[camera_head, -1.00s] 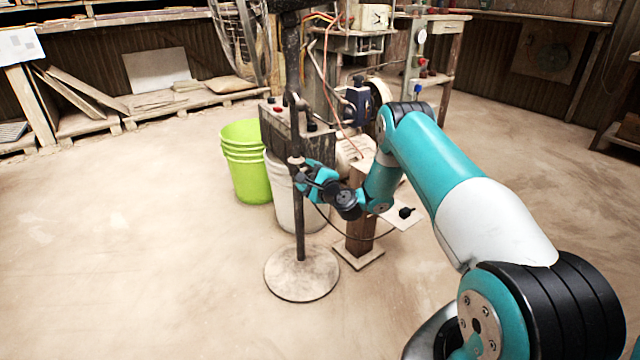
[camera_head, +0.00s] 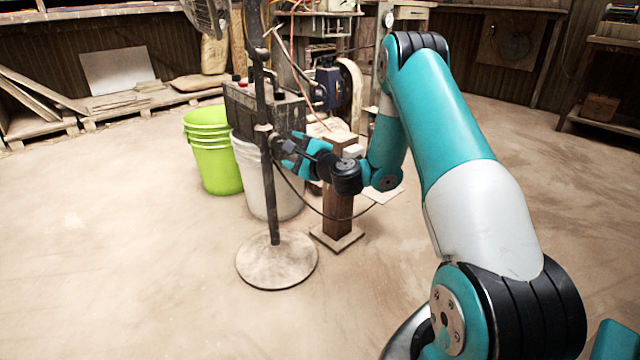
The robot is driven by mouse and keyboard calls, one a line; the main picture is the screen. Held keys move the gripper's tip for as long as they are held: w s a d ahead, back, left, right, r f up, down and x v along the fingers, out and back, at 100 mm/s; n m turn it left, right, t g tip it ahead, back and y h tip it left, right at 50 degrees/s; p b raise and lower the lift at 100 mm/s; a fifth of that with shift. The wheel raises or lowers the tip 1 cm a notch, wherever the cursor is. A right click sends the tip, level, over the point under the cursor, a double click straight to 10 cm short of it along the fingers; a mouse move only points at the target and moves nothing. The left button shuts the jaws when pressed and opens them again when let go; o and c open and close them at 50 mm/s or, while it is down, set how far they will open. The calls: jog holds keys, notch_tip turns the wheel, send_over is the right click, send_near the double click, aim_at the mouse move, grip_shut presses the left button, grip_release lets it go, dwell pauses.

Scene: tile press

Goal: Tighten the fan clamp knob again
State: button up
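The fan stands on a dark upright pole (camera_head: 270,200) with a round, dusty base (camera_head: 277,262) on the floor. Only the lower part of the fan's wire cage (camera_head: 207,18) shows at the top edge. A pale collar (camera_head: 263,128) sits around the pole at mid-height; I take it as the clamp. The knob itself is too small or hidden to make out. My gripper (camera_head: 283,149), teal and black, is just right of the pole, slightly below the collar. Whether its fingers touch anything, or are open or shut, I cannot tell.
Green buckets (camera_head: 208,165) and a white bucket (camera_head: 262,185) stand close behind the pole. A wooden post (camera_head: 338,212) on a square foot is under my wrist. A grey control box (camera_head: 245,105) and press machinery stand behind. The floor at front left is clear.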

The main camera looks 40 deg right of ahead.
jog(key=s+b, duration=0.8)
jog(key=s, duration=0.1)
jog(key=shift+s, duration=0.2)
